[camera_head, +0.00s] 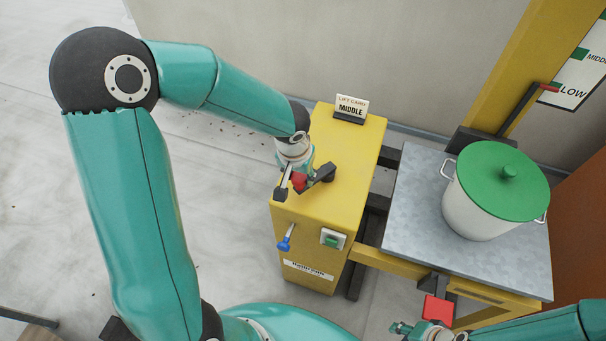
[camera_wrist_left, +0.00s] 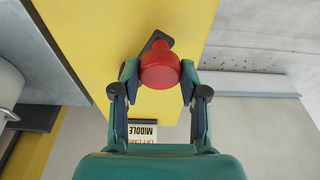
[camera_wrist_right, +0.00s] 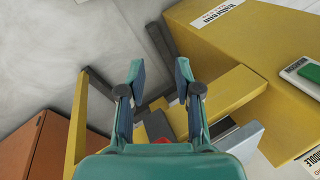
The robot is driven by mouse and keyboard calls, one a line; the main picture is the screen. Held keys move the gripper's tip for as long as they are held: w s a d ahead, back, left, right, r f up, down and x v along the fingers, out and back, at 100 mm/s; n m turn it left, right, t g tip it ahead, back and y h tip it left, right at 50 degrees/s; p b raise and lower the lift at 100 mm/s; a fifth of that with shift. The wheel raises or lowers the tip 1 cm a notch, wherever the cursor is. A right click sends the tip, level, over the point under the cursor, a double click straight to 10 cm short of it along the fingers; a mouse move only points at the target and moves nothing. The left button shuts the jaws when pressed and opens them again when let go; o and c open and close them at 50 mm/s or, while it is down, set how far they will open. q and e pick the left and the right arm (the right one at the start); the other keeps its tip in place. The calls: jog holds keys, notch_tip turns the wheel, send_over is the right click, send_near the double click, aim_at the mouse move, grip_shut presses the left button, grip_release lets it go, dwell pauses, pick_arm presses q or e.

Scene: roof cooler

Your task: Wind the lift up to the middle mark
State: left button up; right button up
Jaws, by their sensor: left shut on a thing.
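My left gripper (camera_head: 297,177) is shut on the red knob (camera_wrist_left: 160,67) of the dark crank (camera_head: 322,174), on top of the yellow winch box (camera_head: 345,150). The grey lift platform (camera_head: 410,210) carries a white pot (camera_head: 478,212) with a green lid (camera_head: 505,178). A red-tipped pointer (camera_head: 548,88) on the lift is by the LOW end of the marked board (camera_head: 580,78); MIDDLE is higher up. The lift card (camera_head: 351,106) on the box reads MIDDLE. My right gripper (camera_wrist_right: 158,78) is open and empty, low in front of the platform.
A blue-handled lever (camera_head: 286,238) and a green switch (camera_head: 332,239) are on the box's front. A red pad (camera_head: 437,309) is beside my right gripper at the platform's front. The yellow mast (camera_head: 510,75) stands behind the platform. Floor left of the box is clear.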

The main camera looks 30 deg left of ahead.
pick_arm(q)
jog(key=shift+s+d+f+b, duration=0.15)
jog(key=shift+d+b, duration=0.2)
jog(key=shift+d, duration=0.55)
jog(key=shift+d+b, duration=0.6)
jog(key=shift+d, duration=0.4)
jog(key=shift+w+d+b, duration=0.2)
jog(key=shift+d+b, duration=0.35)
jog(key=shift+d, duration=0.35)
jog(key=shift+r, duration=0.2)
jog(key=shift+d, duration=0.1)
